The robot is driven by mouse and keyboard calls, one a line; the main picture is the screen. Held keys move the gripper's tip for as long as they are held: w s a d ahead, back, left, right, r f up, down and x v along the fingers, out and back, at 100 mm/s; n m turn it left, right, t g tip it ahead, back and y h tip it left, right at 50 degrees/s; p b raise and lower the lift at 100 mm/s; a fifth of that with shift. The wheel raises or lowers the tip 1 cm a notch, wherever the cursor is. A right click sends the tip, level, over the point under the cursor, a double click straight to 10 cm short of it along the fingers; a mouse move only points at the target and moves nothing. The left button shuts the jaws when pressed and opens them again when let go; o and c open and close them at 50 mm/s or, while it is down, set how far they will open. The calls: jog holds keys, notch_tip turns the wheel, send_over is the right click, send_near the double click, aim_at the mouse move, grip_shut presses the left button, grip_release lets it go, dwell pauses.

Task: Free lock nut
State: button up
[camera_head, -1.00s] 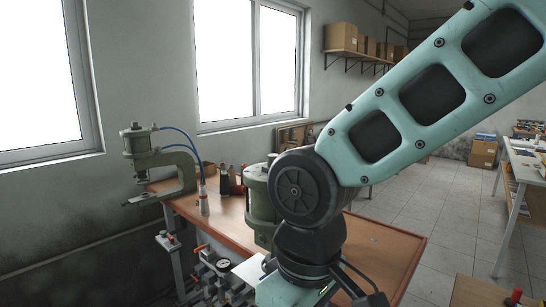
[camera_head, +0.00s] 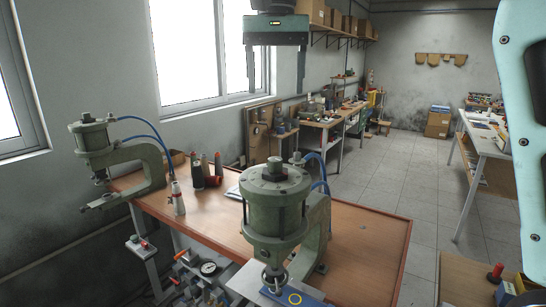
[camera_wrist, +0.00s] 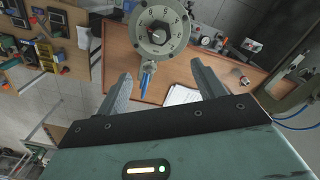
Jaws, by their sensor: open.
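The near green press (camera_head: 275,205) stands on the front of the wooden bench, its round top up. A small dark fitting (camera_head: 272,172) sits at the centre of this top. Its rod and a ring-shaped metal part (camera_head: 273,278) show below the cylinder. I cannot tell for sure which part is the lock nut. In the wrist view a round press top (camera_wrist: 158,38) with marks and a dark centre lies beyond the fingers. My gripper (camera_wrist: 163,88) is open and empty, apart from it. The gripper's teal housing (camera_head: 276,28) shows at the top of the head view.
A second green press (camera_head: 120,155) with blue hoses stands at the bench's left end. Bottles (camera_head: 205,172) stand between them. Another table (camera_head: 490,140) is at right.

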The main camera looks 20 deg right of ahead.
aim_at(272, 158)
notch_tip(272, 158, down, 16)
jog(key=shift+s+f+p, duration=0.1)
jog(key=shift+f+p, duration=0.05)
jog(key=shift+p, duration=1.05)
jog(key=c, duration=1)
jog(key=shift+n, duration=0.3)
jog(key=n, duration=0.5)
jog(key=shift+a, duration=0.2)
jog(key=n+p, duration=0.1)
jog(key=n, duration=0.5)
jog(key=shift+a, duration=0.2)
jog(key=shift+o, duration=0.2)
jog(key=shift+n, duration=0.3)
jog(key=shift+c, duration=0.2)
